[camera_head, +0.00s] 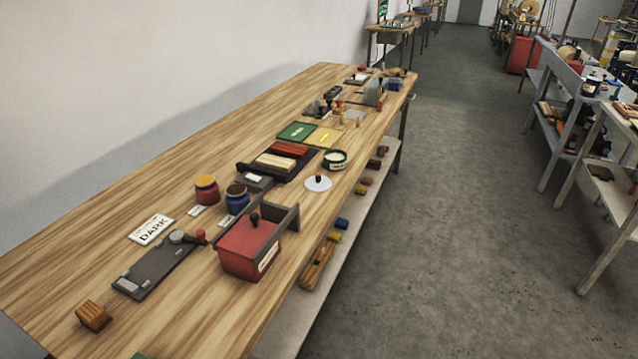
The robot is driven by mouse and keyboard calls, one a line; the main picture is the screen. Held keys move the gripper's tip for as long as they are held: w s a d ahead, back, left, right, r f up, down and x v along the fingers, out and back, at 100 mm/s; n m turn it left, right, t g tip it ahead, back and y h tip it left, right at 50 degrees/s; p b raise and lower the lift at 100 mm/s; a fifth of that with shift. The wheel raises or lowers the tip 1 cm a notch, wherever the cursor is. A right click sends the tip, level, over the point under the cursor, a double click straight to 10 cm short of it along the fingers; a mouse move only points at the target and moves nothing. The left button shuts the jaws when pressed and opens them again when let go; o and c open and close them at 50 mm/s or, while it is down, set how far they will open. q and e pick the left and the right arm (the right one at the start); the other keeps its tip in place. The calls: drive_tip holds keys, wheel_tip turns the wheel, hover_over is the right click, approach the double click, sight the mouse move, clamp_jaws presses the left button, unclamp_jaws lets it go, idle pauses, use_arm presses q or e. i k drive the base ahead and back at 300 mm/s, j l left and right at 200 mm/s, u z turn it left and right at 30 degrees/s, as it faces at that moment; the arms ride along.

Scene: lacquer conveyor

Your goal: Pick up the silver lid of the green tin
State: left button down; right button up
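The green tin (335,162) stands open on the wooden workbench, right of its middle, with pale contents showing at its top. Neither of my grippers shows in the head view.
A red box (245,250) with a dark knob and grey panels stands nearer than the lid. A dark tray (247,168) with red and cream blocks lies left of the tin. Yellow-lidded and blue jars (206,192) (237,203) stand left of the lid.

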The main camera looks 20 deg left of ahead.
sight(318, 182)
drive_tip(key=i+l+u, duration=0.45)
drive_tip(key=i+l, duration=0.4)
